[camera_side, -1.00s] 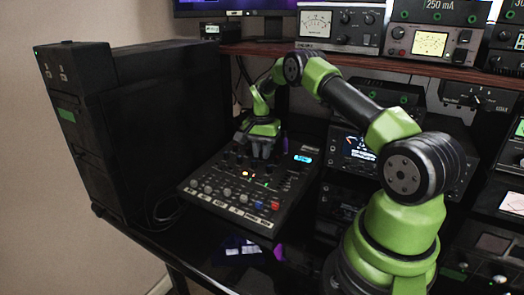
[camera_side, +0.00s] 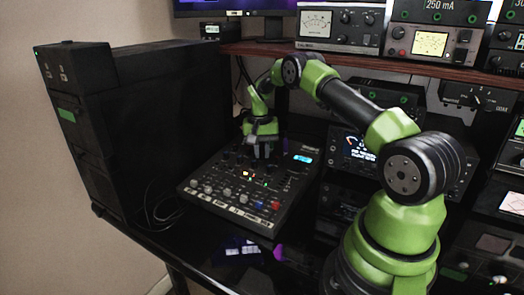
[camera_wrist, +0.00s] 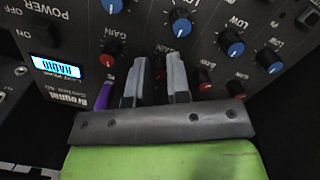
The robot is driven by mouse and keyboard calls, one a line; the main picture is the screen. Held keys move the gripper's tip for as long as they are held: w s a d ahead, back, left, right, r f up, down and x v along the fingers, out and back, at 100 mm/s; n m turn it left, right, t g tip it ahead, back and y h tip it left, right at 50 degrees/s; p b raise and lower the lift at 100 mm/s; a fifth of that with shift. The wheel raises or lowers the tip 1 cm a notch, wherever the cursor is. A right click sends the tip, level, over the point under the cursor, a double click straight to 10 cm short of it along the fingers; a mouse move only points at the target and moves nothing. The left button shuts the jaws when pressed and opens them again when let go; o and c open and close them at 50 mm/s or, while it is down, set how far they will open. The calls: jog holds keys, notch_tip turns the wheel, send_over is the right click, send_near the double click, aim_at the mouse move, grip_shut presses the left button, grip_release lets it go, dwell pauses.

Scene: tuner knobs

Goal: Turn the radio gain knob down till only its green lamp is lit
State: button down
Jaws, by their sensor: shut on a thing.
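The mixer panel (camera_side: 222,207) lies on the desk in the side view, with rows of knobs and a lit blue display. My gripper (camera_side: 262,154) points down at its far part, shut on a knob there. In the wrist view, my gripper's two grey fingers (camera_wrist: 156,72) close around a small red knob, mostly hidden between them. GAIN labels show near the fingers. I cannot tell which lamp belongs to the held knob.
Other red knobs (camera_wrist: 107,60) and blue knobs (camera_wrist: 181,26) stand close around the fingers. The lit RADIO display (camera_wrist: 56,68) is at the left. A black cabinet (camera_side: 150,120) stands left of the mixer, and a shelf edge (camera_side: 350,61) runs behind.

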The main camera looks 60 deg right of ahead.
jog(key=c, duration=1.1)
grip_release()
jog(key=r, duration=1)
jog(key=shift+w+a, duration=0.1)
jog(key=shift+w, duration=0.15)
jog(key=s+a+r+n+t, duration=0.2)
jog(key=a+r, duration=0.6)
jog(key=s+a+r+n+t, duration=0.2)
jog(key=s+a+r, duration=0.1)
jog(key=a+r, duration=0.45)
jog(key=s+a+n+t, duration=0.1)
jog(key=s+a, duration=0.2)
jog(key=s, duration=0.2)
jog(key=s+a+n+t+y, duration=0.1)
jog(key=s+a, duration=0.3)
jog(key=s, duration=0.2)
jog(key=s+a+n+t+y, duration=0.1)
jog(key=s+a+n, duration=0.1)
jog(key=s+a, duration=0.2)
jog(key=shift+s+f+t, duration=0.1)
jog(key=shift+s+t, duration=0.3)
jog(key=shift+s, duration=0.5)
